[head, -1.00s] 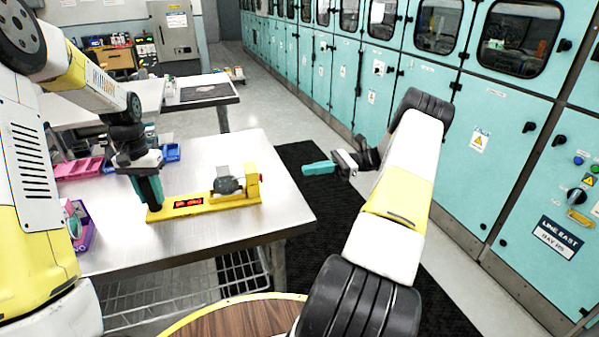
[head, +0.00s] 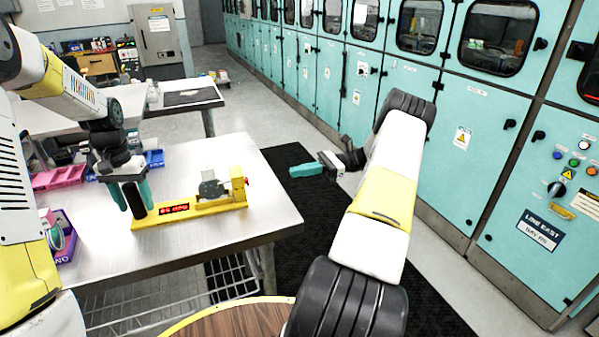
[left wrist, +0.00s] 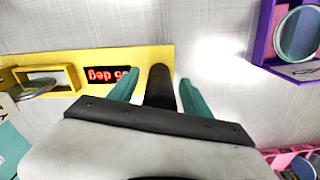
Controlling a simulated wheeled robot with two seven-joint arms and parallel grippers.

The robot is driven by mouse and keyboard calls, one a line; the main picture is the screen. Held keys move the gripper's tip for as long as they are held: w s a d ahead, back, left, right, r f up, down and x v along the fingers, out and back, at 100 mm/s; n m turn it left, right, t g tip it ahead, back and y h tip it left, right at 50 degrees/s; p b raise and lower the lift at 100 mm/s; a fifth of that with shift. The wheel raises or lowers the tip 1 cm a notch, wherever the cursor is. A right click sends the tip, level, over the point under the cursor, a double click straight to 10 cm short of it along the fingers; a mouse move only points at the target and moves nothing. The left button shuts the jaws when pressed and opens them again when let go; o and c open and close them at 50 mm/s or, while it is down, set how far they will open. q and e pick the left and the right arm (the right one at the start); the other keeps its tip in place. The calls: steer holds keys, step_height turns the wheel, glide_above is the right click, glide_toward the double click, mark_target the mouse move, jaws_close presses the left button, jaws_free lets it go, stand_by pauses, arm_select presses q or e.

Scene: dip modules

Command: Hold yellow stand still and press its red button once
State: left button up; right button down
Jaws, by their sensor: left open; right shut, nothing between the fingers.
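The yellow stand (head: 190,210) lies on the table, with a red digital readout on its base. A grey round part (head: 211,189) sits near its yellow upright block (head: 238,186). The red button (head: 248,181) is on that block's right side. A black post (head: 138,200) rises at the stand's left end. My left gripper (head: 132,200) is open with its teal fingers on either side of the post; in the left wrist view the post (left wrist: 158,86) stands between them, with gaps visible. My right gripper (head: 296,171) is shut and empty, right of the table, away from the button.
Pink (head: 60,177) and blue (head: 154,158) trays lie at the table's back left. A purple bin (head: 64,245) stands at the left front. Teal cabinets (head: 400,130) line the right side. The table's front right is bare.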

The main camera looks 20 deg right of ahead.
mark_target(128, 185)
arm_select(q)
steer(key=shift+r, duration=0.1)
steer(key=shift+r, duration=4.4)
